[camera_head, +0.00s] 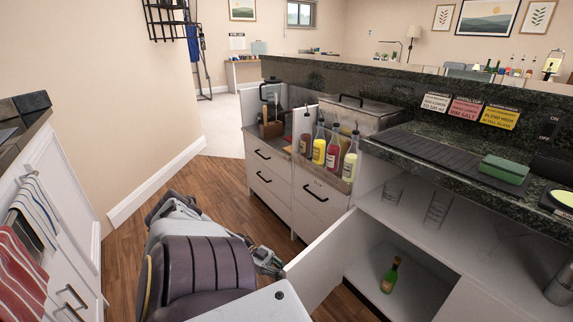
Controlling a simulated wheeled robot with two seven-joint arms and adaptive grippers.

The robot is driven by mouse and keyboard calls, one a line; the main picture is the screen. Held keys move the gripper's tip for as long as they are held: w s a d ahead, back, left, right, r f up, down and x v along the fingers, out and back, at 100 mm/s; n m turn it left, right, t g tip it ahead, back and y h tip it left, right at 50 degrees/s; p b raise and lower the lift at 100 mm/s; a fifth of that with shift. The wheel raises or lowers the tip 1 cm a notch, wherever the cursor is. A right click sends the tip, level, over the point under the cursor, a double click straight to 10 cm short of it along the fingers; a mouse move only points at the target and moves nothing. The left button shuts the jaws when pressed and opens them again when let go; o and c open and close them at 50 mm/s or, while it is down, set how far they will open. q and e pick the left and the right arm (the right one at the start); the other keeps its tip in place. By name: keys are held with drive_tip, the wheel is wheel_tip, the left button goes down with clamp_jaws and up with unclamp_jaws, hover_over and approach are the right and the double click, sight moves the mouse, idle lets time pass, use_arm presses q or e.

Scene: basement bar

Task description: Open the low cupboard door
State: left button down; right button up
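The low cupboard (365,262) under the dark counter stands open. Its white door (322,262) is swung outward, and its inner face shows. A green bottle (389,277) stands upright on the cupboard floor. My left arm comes in from the bottom, and my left gripper (270,264) is low beside the door's free edge, on its outer side. I cannot tell whether it touches the door, and its fingers are too small and partly hidden to judge. The door handle is not visible. My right gripper is not in view.
White drawers (295,185) with black handles stand left of the cupboard, with sauce bottles (333,150) above. An open shelf (450,228) with glasses lies right. A green sponge (504,169) sits on the counter.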

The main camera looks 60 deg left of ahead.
use_arm(q)
drive_tip(key=c, duration=1.8)
unclamp_jaws()
drive_tip(key=shift+s+f, duration=0.1)
drive_tip(key=shift+s, duration=0.05)
drive_tip(key=shift+v, duration=5.9)
drive_tip(key=shift+d, duration=0.1)
